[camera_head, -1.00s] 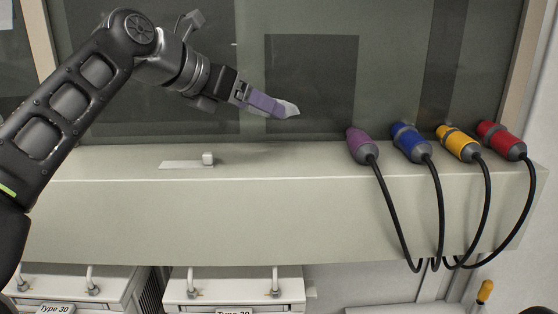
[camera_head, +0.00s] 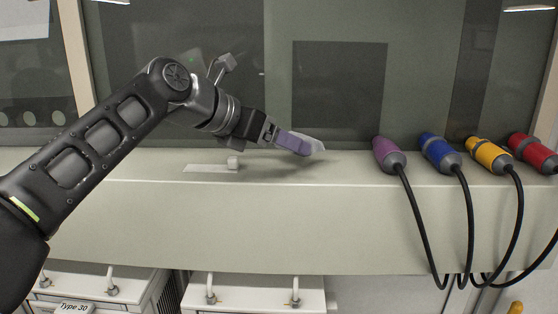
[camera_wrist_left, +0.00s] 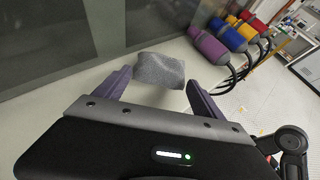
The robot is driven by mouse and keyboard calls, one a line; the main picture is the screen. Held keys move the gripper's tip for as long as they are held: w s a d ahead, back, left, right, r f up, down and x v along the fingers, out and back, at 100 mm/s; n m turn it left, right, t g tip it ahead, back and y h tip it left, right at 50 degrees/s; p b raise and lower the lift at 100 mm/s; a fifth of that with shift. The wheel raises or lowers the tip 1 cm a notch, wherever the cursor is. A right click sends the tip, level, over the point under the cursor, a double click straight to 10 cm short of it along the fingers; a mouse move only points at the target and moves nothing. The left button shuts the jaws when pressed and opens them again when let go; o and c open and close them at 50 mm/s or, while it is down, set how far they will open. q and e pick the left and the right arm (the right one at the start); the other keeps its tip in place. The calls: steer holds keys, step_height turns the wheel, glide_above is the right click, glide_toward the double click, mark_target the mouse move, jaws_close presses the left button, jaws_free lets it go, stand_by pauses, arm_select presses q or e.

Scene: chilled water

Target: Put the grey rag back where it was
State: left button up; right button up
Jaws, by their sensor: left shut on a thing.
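The grey rag (camera_head: 318,145) is a small, pale, crumpled cloth in the head view. It also shows as a speckled grey piece in the left wrist view (camera_wrist_left: 160,70). My left gripper (camera_head: 306,145), with purple fingers, is shut on the rag and holds it at its fingertips. In the left wrist view, the left gripper (camera_wrist_left: 156,84) has the rag between and just beyond its fingertips. The rag is over the back part of the pale ledge (camera_head: 300,215), close to its top. I cannot tell whether it touches the ledge. My right gripper is not in view.
Purple (camera_head: 388,155), blue (camera_head: 438,151), yellow (camera_head: 488,154) and red (camera_head: 533,152) plugs with black cables lie on the ledge to the right. A dark glass panel (camera_head: 340,95) rises behind. The ledge between fitting and plugs is clear.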

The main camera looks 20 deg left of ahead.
mark_target(279, 174)
arm_select(q)
steer(key=shift+f+b, duration=0.35)
steer(key=shift+f, duration=1.7)
steer(key=shift+f, duration=0.1)
steer(key=o, duration=2)
steer(key=shift+r, duration=0.2)
steer(key=v, duration=1.2)
steer(key=shift+f+b, duration=0.1)
steer(key=shift+b, duration=0.25)
